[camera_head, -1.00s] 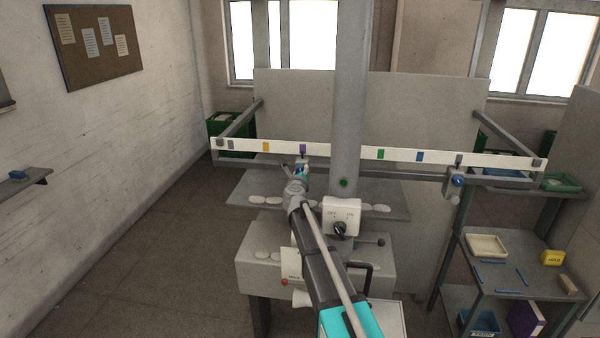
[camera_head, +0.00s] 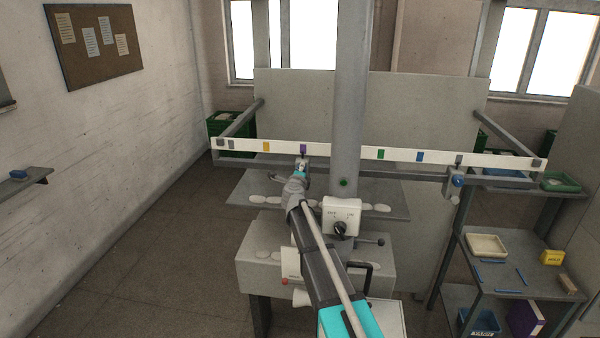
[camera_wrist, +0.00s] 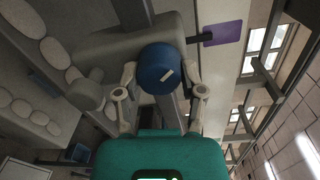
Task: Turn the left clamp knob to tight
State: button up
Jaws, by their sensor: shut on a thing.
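The left clamp knob is a blue round knob with a short white mark (camera_wrist: 160,68) in the wrist view. The mark lies slanted across its face. My gripper (camera_wrist: 161,80) has one finger on each side of the knob and is shut on it. In the head view my gripper (camera_head: 301,170) is at the left clamp on the rail, below the purple tag, and mostly hides the knob. The clamp body (camera_wrist: 115,52) is grey, behind the knob in the wrist view.
A long white rail (camera_head: 340,151) with coloured tags crosses the machine. A second clamp with a blue knob (camera_head: 458,181) hangs at its right. A grey column (camera_head: 350,90) stands close right of my arm. A shelf rack (camera_head: 505,265) is at the right.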

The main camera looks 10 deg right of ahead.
dwell(0.4)
jog(key=o, duration=1.2)
jog(key=shift+c, duration=0.2)
